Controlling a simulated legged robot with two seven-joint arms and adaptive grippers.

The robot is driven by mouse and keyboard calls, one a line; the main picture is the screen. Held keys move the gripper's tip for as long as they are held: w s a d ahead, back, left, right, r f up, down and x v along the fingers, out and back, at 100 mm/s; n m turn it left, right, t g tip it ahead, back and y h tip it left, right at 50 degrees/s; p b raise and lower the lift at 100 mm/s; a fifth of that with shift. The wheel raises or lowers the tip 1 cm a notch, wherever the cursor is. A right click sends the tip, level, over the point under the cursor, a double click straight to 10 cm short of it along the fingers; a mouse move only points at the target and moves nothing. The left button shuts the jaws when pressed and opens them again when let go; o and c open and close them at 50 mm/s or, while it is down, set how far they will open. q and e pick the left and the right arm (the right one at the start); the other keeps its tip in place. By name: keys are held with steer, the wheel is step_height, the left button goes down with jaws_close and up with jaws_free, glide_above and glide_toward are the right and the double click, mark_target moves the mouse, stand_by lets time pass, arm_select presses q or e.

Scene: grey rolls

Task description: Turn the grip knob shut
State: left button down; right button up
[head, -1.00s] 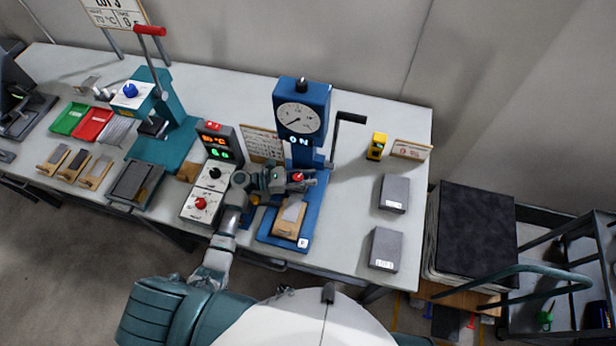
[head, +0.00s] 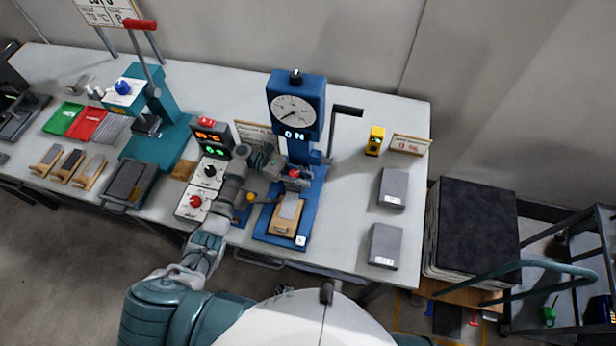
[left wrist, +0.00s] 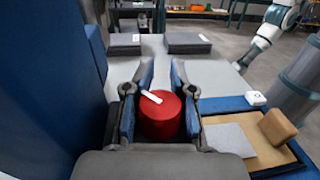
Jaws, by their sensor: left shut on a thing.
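The grip knob (left wrist: 160,120) is a red round knob with a white bar on top. In the left wrist view it stands between the two blue-padded fingers of my left gripper (left wrist: 158,100), which is shut on it. The white bar lies slantwise toward the upper left. The display under the dial reads 0 N. My right gripper is not visible.
A wooden block with a grey strip (head: 288,212) lies on the press base below the knob. A black crank (head: 345,112) sticks out at the right of the press. A controller box (head: 212,170) stands left of my gripper. Grey blocks (head: 392,188) lie on the right, with bare table between.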

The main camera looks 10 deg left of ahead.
mark_target(299, 175)
arm_select(q)
steer(key=shift+w+a, duration=0.1)
steer(key=shift+a, duration=0.25)
steer(key=c, duration=1.2)
jaws_free()
steer(key=shift+o, duration=0.4)
steer(key=shift+a, duration=0.45)
steer(key=shift+d+r, duration=0.1)
steer(key=shift+r, duration=0.2)
step_height(299, 175, up, 9)
steer(key=shift+r, duration=0.2)
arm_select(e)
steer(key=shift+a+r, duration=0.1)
